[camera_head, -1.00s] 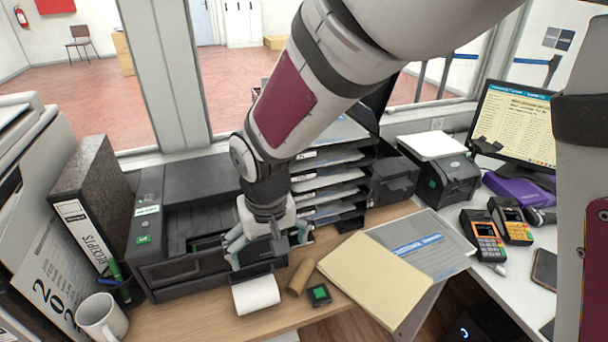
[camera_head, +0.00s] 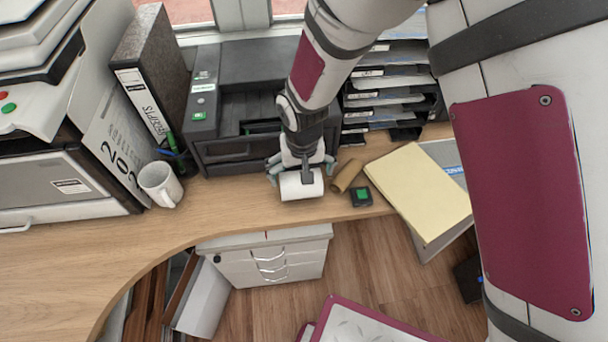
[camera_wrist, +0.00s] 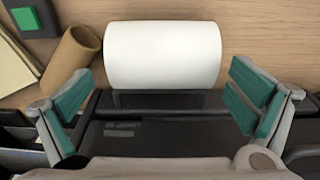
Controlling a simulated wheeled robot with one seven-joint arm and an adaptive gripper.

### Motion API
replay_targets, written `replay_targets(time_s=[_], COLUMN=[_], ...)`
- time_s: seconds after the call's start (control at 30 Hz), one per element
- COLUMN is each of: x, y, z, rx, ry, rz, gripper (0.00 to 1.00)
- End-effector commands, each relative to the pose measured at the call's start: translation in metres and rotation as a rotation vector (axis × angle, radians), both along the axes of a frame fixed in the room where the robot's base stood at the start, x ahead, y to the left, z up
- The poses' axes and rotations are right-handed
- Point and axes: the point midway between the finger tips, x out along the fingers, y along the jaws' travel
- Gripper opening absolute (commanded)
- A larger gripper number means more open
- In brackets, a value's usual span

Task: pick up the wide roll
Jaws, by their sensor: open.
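The wide roll is a white paper roll (camera_head: 302,186) lying on its side on the wooden counter, in front of the black printer. In the wrist view the white roll (camera_wrist: 162,54) lies at the top middle, beyond the fingertips. My gripper (camera_head: 300,166) is just behind and above the roll. Its teal-padded fingers (camera_wrist: 156,106) are open and empty, spread wider than the roll. I cannot tell from these views whether any part touches it. A narrow brown cardboard tube (camera_head: 346,176) lies just right of the roll; it also shows in the wrist view (camera_wrist: 72,58).
A small black box with a green top (camera_head: 361,196) sits right of the tube. A yellow envelope (camera_head: 418,192) overhangs the counter's edge. The black printer (camera_head: 235,110) stands behind, and a white mug (camera_head: 160,184) to the left. The counter's left front (camera_head: 60,270) is clear.

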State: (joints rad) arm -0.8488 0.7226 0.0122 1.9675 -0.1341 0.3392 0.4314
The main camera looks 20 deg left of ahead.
Motion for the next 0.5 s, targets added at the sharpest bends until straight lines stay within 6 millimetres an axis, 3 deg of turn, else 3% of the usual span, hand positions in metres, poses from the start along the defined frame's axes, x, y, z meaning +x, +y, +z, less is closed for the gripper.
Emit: replay_targets(time_s=[0.33, 0.5], x=[0.001, 0.003], y=[0.003, 0.004], z=[-0.042, -0.052], rx=[-0.002, 0.000], ry=[0.001, 0.000], rz=[0.000, 0.001], gripper=[1.00, 1.00])
